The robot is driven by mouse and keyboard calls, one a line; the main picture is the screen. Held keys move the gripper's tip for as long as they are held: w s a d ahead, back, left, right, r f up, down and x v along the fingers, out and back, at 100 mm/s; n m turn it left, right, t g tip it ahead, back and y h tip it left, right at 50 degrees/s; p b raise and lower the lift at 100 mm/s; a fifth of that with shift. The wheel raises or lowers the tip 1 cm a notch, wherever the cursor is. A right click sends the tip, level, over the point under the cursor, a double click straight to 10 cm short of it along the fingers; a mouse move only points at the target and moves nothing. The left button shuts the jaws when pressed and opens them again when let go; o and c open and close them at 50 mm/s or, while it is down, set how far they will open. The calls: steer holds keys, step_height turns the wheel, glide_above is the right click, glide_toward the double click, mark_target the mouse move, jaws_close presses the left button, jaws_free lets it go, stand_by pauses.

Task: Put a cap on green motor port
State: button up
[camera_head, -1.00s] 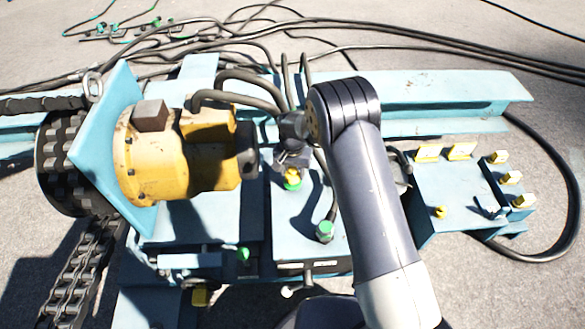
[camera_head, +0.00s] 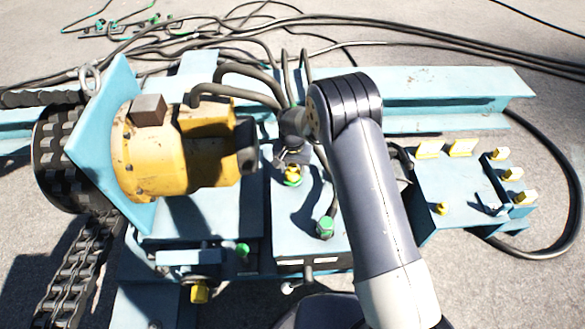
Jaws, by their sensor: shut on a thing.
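My gripper (camera_head: 291,162) points down beside the yellow motor (camera_head: 165,150) and is shut on a small yellow cap (camera_head: 292,171). The cap is right at a green port (camera_head: 292,181) on the blue plate; I cannot tell whether it is seated on it or just above it. My arm hides part of the area to the right. Another green fitting (camera_head: 326,225) is on a hose end nearer to me, and a green piece (camera_head: 243,250) sits lower left.
A blue stand (camera_head: 450,205) on the right holds several yellow caps (camera_head: 461,147). Black hoses (camera_head: 250,85) run behind my gripper. A blue beam (camera_head: 450,95) crosses the back. A chain (camera_head: 80,265) hangs at left.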

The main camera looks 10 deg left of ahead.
steer(key=shift+f, duration=0.25)
steer(key=o, duration=1.1)
steer(key=shift+o, duration=0.2)
step_height(320, 180, up, 11)
steer(key=shift+f+p, duration=0.1)
steer(key=shift+p, duration=0.3)
